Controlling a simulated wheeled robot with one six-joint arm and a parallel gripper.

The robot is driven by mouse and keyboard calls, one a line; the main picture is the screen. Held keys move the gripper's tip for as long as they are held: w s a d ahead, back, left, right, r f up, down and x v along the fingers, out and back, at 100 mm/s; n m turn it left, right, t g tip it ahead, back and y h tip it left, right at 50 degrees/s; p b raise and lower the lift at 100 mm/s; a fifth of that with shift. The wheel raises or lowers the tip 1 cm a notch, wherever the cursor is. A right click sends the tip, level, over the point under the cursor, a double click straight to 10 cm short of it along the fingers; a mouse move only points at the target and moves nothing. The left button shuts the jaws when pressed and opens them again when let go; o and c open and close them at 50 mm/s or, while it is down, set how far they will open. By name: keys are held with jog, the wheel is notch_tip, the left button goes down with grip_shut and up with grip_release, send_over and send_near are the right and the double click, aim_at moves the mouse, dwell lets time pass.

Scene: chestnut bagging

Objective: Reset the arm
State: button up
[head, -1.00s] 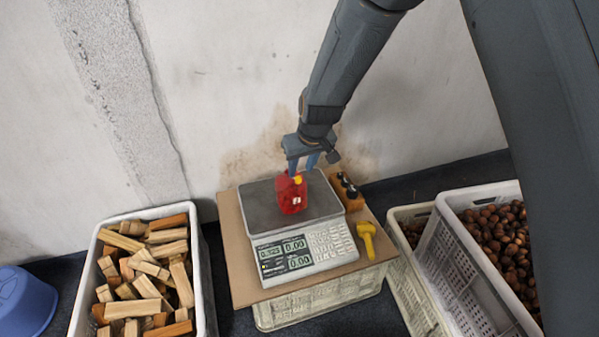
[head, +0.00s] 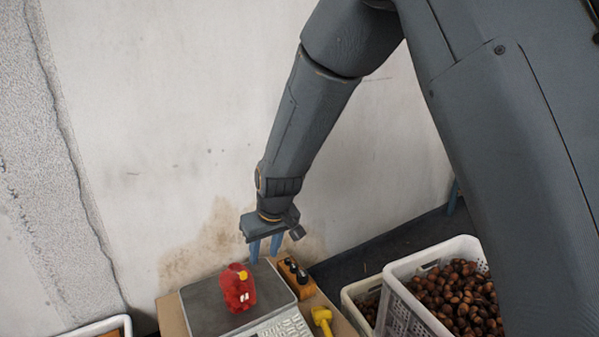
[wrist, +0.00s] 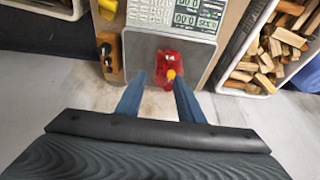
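My gripper (head: 265,247) hangs above the back of the scale, its two blue fingers apart and nothing between them. A red bag with a yellow top (head: 238,288) sits upright on the scale's grey plate (head: 203,304), to the left of and below my gripper in the head view. In the wrist view the red bag (wrist: 171,75) shows beyond the open fingertips (wrist: 157,82), apart from them. The scale's display (wrist: 185,18) shows in the wrist view.
A crate of chestnuts (head: 405,265) stands at the right, with another crate (head: 352,297) beside it. A wooden block with dark knobs (head: 294,275) and a yellow tool (head: 321,318) lie right of the scale. A crate of firewood (wrist: 262,88) shows in the wrist view. A stained wall stands behind.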

jog(key=s+d+r+m, duration=0.1)
jog(key=s+d+r, duration=0.15)
jog(key=d, duration=0.25)
jog(key=s+d+r+m+g+h, duration=0.1)
jog(key=s+d+r, duration=0.1)
jog(key=s+d, duration=0.25)
jog(key=s+d+r+m, duration=0.1)
jog(key=s+d+r, duration=0.2)
jog(key=d, duration=0.3)
jog(key=s+d+r+m+g+h, duration=0.1)
jog(key=s+d+r+m+g, duration=0.15)
jog(key=s+d, duration=1.05)
notch_tip(320, 180, up, 6)
jog(key=s+d+m+p, duration=0.1)
jog(key=s+d+p, duration=0.1)
jog(key=p, duration=1)
jog(key=shift+s+d+p, duration=0.15)
jog(key=shift+d+p, duration=0.05)
jog(key=shift+p, duration=0.1)
jog(key=shift+f+m, duration=0.1)
jog(key=shift+m, duration=0.15)
